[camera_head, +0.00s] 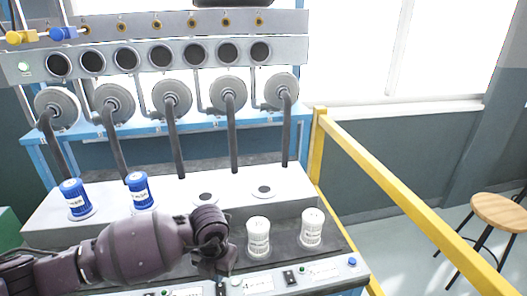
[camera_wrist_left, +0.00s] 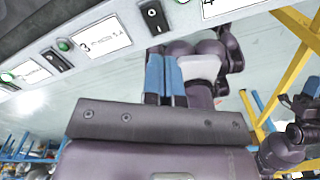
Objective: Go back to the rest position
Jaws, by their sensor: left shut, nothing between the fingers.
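My left arm comes in from the left in the head view, low over the bench front. Its wrist bends down, and the left gripper (camera_head: 221,284) points at the front panel edge, mostly hidden behind the wrist. In the left wrist view the blue fingers of my left gripper (camera_wrist_left: 166,80) lie together, shut, with nothing between them. They hang in front of the panel, above the floor. My right gripper does not show clearly in either view.
Two blue cans (camera_head: 138,191) stand at left on the bench, and two white cans (camera_head: 258,238) stand right of my wrist. The front panel (camera_wrist_left: 85,45) carries switches and green buttons. A yellow rail (camera_head: 400,190) runs along the right, with a stool (camera_head: 500,212) beyond.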

